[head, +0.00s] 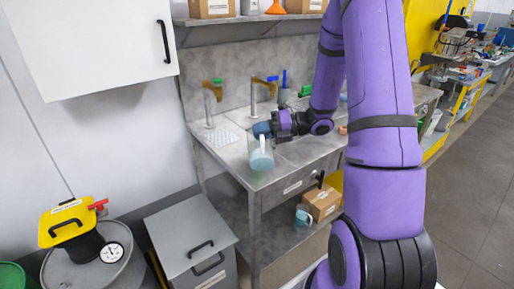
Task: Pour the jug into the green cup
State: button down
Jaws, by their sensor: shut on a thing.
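A pale blue, see-through jug (261,158) is at the front of the metal bench, near its left end. My gripper (268,129) comes from the right and is shut at the jug's upper part, where a darker blue patch shows. The jug looks close to upright; I cannot tell whether its base touches the bench. A small green item (305,91) is at the back of the bench, beside my arm. It may be the green cup, but it is too small to tell. My arm hides part of the bench to the right.
Two taps (253,96) stand along the back of the metal bench (312,152). A shelf (245,20) and a white cabinet (95,40) hang above. A cardboard box (322,203) and another pale blue vessel (303,216) are below the bench. A grey cabinet (187,232) stands front left.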

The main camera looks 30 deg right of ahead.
aim_at(263, 166)
jog(key=shift+w+d+r+m+g+p, duration=0.2)
jog(key=shift+w+d+r+m, duration=0.15)
jog(key=shift+w, duration=0.25)
jog(key=shift+w+d+r+m+g+p, duration=0.1)
jog(key=shift+w+d+r+m+p, duration=0.15)
jog(key=shift+w+m, duration=0.3)
jog(key=shift+w+d+r+m+g+p, duration=0.15)
jog(key=shift+w+d+r+m, duration=0.2)
jog(key=shift+w, duration=0.3)
dwell(3.4)
